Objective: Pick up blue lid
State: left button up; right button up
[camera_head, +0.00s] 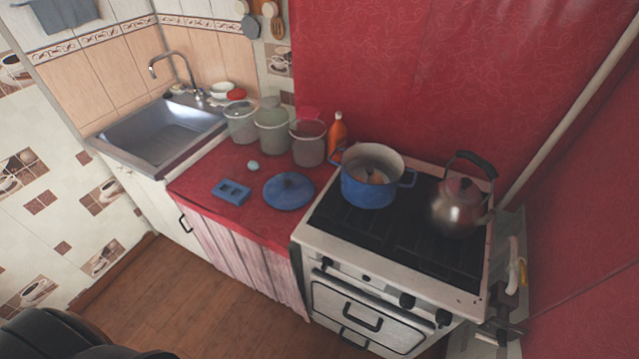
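The blue lid (289,191) lies flat on the red oilcloth counter (215,165), just left of the stove. It is round, with a dark knob in its middle facing up. The blue pot (368,190) stands without a lid on the back left of the stove, with something brownish inside. Neither of my grippers can be made out in the head view, and nothing touches the lid. A dark black shape at the bottom left corner may be part of my own body.
Several clouded containers (272,132) and an orange bottle (337,134) stand behind the lid. A blue block with holes (231,192) and a small pale ball (253,165) lie left of it. A metal kettle (460,208) stands on the stove (340,243). The wooden floor (180,290) in front is clear.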

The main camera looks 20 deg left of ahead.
aim_at(286, 190)
jog(key=j+z, duration=0.35)
jog(key=j, duration=0.7)
jog(key=j+z, duration=0.35)
jog(key=j, duration=0.7)
